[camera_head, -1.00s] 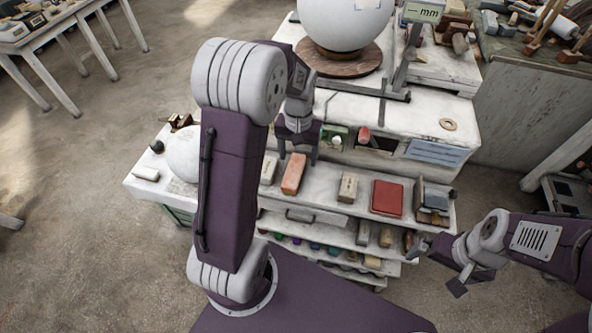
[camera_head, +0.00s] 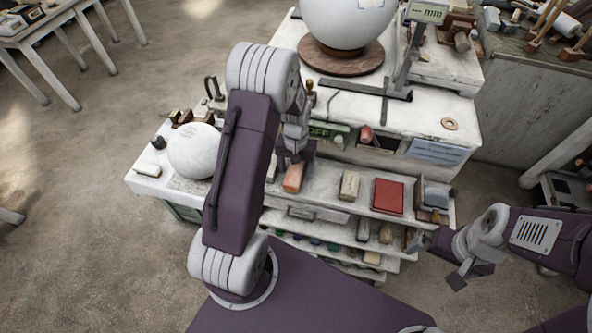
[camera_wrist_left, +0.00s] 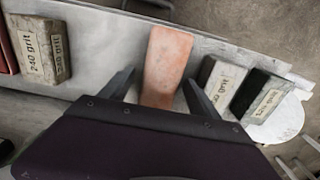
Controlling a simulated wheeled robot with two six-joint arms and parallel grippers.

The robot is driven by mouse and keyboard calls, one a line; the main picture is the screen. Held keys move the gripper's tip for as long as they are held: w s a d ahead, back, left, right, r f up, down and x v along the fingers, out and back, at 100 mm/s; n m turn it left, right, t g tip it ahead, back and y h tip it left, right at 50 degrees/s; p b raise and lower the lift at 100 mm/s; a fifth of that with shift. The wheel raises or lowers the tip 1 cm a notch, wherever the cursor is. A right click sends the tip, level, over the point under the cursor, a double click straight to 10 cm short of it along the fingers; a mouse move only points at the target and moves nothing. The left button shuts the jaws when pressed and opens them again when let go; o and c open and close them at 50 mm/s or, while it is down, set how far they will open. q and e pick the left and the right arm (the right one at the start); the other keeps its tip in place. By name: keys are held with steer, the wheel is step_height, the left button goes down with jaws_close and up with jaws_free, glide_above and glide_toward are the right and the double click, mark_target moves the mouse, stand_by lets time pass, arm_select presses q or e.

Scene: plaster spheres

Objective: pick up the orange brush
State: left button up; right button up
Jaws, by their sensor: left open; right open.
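The orange brush (camera_head: 293,179) lies on the upper shelf of the white bench, its far part hidden by my left gripper (camera_head: 291,158) in the head view. In the left wrist view the brush (camera_wrist_left: 167,62) is a flat, orange-pink block. The open fingers of my left gripper (camera_wrist_left: 158,84) point to either side of its near end. I cannot tell whether they touch it. My right gripper (camera_head: 441,262) is open and empty, to the right of the bench and well away from the brush.
A grey grit block (camera_wrist_left: 213,83) lies close to the right of the brush in the left wrist view, with a darker one (camera_wrist_left: 257,95) beyond. In the head view, a tan block (camera_head: 349,186) and a red box (camera_head: 389,197) lie to the right. A white sphere (camera_head: 190,150) stands left.

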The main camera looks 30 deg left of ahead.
arm_select(q)
jaws_close()
steer(key=shift+r, duration=0.15)
step_height(320, 180, up, 28)
stand_by(0.4)
steer(key=c, duration=0.9)
jaws_free()
steer(key=shift+c, duration=0.2)
steer(key=c, duration=0.3)
